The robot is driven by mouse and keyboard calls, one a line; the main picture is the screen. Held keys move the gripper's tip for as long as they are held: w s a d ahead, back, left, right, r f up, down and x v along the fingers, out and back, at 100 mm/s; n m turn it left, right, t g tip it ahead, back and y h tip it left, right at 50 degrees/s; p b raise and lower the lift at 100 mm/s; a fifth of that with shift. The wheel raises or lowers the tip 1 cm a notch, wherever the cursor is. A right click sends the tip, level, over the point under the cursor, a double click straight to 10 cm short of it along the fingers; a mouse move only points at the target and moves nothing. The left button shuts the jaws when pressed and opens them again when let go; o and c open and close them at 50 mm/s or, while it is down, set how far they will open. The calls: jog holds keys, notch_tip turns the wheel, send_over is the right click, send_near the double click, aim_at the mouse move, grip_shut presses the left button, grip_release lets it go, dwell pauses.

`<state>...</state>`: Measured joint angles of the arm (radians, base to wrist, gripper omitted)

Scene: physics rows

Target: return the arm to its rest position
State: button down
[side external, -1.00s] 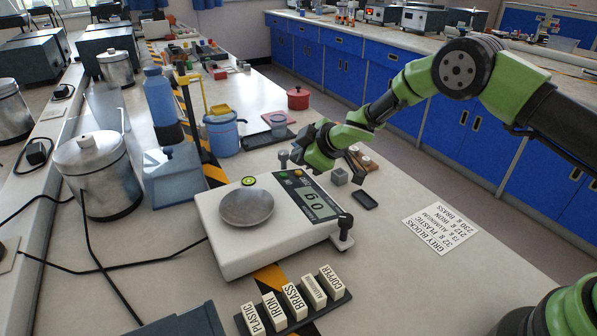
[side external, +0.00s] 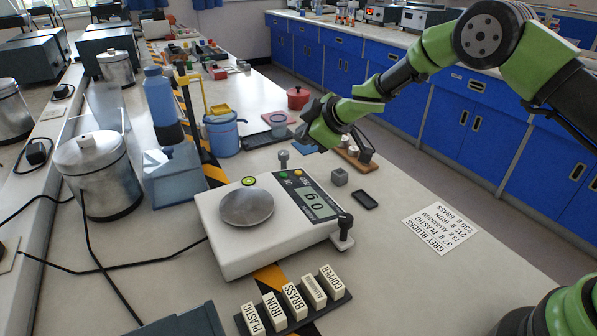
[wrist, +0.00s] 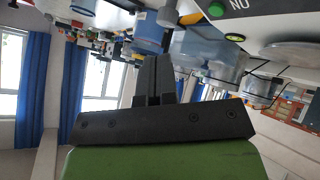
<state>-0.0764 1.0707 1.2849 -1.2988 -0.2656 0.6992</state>
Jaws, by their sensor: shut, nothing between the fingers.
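My gripper (side external: 307,124) is in the air above the bench, beyond the white scale, and holds nothing. In the wrist view its dark fingers (wrist: 153,80) are together. The green and black arm reaches in from the right. The white scale (side external: 225,250) has an empty round pan (side external: 247,207) and a lit display. A small grey block (side external: 340,176) stands on the bench to the right of the scale, below my gripper, clear of it. A small dark tray (side external: 365,200) lies beside the block.
A label rack (side external: 294,318) stands in front of the scale. A printed card (side external: 440,227) lies at the right. A blue jug (side external: 222,135), a blue bottle (side external: 161,100) and a metal canister (side external: 97,190) stand to the left. A wooden holder (side external: 357,156) with weights is behind the block.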

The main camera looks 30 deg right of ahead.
dwell(0.6)
jog(key=s+d+r+m+t+h, duration=0.1)
jog(key=s+d+r+m+h, duration=0.25)
jog(key=s+r, duration=0.45)
jog(key=s+d+r+m+h, duration=0.25)
jog(key=d+r+m, duration=0.25)
jog(key=r, duration=0.7)
jog(key=s+a+m+g+y, duration=0.1)
jog(key=s+m+y, duration=0.1)
jog(key=s, duration=1.1)
jog(key=s+a+m+g+y, duration=0.1)
jog(key=s+m, duration=0.3)
jog(key=s, duration=0.9)
jog(key=shift+s+a+f+g+y, duration=0.3)
jog(key=shift+a+f+g+y, duration=0.1)
jog(key=shift+a+y, duration=0.35)
